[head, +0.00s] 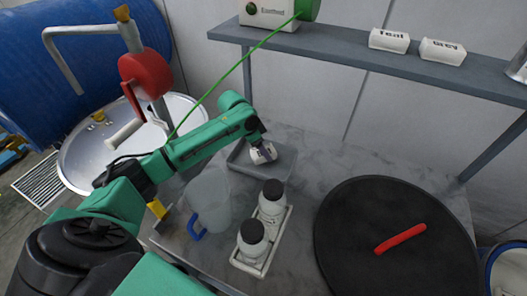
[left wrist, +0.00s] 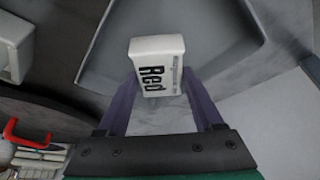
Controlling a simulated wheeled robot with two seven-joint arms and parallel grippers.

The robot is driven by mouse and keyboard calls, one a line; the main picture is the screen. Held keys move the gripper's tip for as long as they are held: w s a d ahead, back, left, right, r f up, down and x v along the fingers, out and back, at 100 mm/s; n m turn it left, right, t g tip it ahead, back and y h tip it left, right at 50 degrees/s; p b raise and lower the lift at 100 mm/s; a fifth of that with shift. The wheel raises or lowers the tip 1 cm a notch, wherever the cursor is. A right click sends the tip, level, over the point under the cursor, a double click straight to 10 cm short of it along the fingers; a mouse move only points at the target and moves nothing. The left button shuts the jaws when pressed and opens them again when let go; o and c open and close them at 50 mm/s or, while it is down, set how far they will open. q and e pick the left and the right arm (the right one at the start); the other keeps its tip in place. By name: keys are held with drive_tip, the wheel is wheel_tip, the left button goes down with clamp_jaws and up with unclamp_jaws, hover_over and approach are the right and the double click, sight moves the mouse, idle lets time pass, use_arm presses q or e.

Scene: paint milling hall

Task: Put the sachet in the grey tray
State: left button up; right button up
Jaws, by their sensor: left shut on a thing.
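My left gripper (head: 261,146) is shut on a white sachet (head: 265,155) at the grey tray (head: 284,167), near the back of the table. In the left wrist view the sachet (left wrist: 158,66) reads "Red" in black letters and sits between the two purplish fingers. The tray (left wrist: 215,55) shows behind it there, with a raised rim. The sachet is over the inside of the tray; I cannot tell whether it touches the tray floor. My right gripper is not in view.
A clear jug (head: 210,195) with a blue handle and a white caddy (head: 263,266) holding two black-capped bottles stand in front of the tray. A black round disc with a red bar (head: 400,238) lies at right. A shelf (head: 345,48) with labelled white blocks runs above.

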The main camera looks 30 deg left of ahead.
use_arm(q)
drive_tip(key=shift+s+f, duration=0.1)
drive_tip(key=shift+f, duration=0.85)
drive_tip(key=o, duration=1.4)
drive_tip(key=shift+o, duration=0.2)
drive_tip(key=b+v, duration=0.1)
drive_tip(key=v, duration=1.1)
drive_tip(key=shift+r, duration=0.1)
